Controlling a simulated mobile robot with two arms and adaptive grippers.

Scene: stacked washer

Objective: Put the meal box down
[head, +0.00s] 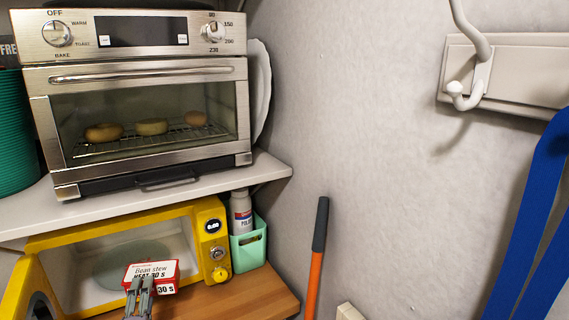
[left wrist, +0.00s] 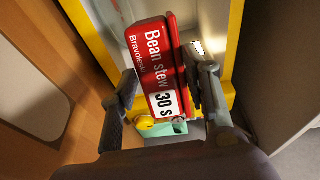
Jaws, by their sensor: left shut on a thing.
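The meal box (head: 152,273) is a red and white carton marked "Bean stew" and "30 s". In the head view it is at the lower left, in front of the open mouth of the yellow microwave (head: 215,230). My left gripper (head: 140,286) is shut on the box from the near side. In the left wrist view the box (left wrist: 158,65) sits between the two fingers of my left gripper (left wrist: 163,88). A round plate (head: 125,265) shows inside the microwave behind the box. My right gripper is not in view.
The microwave door (head: 22,296) stands open at the left. A toaster oven (head: 145,95) is on the shelf (head: 215,188) above. A mint-green holder (head: 248,246) with a bottle (head: 241,212) stands right of the microwave on the wooden surface (head: 250,291). An orange-handled tool (head: 315,265) leans nearby.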

